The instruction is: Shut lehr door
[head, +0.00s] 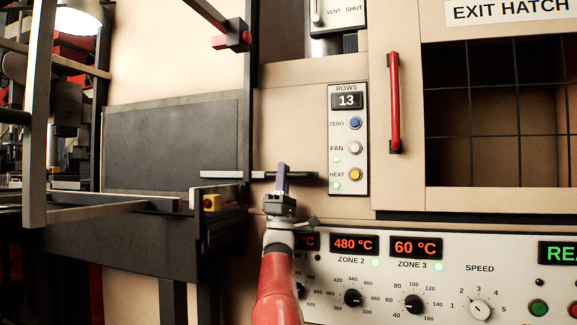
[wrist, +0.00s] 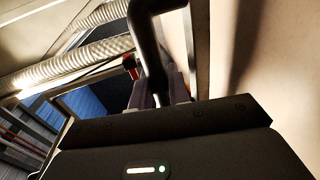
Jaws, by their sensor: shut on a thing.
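My gripper (head: 283,180) is raised in front of the cream machine front, its purple-grey fingers upright. It is shut on a dark bar handle (head: 304,176) that runs level across the front beside the control strip. In the wrist view the black bar (wrist: 148,45) bends down between the fingers (wrist: 160,92). A dark grey panel (head: 170,145), which looks like the lehr door, is at the left. Whether the bar joins this panel is not clear. The exact contact is partly hidden by the gripper body.
A hatch (head: 500,115) marked EXIT HATCH, with a red handle (head: 394,102), is at the right. The panel with ROWS and HEAT buttons (head: 348,140) is close right of my gripper. Dials and displays (head: 415,248) lie below. Metal rails (head: 100,210) stick out at the left.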

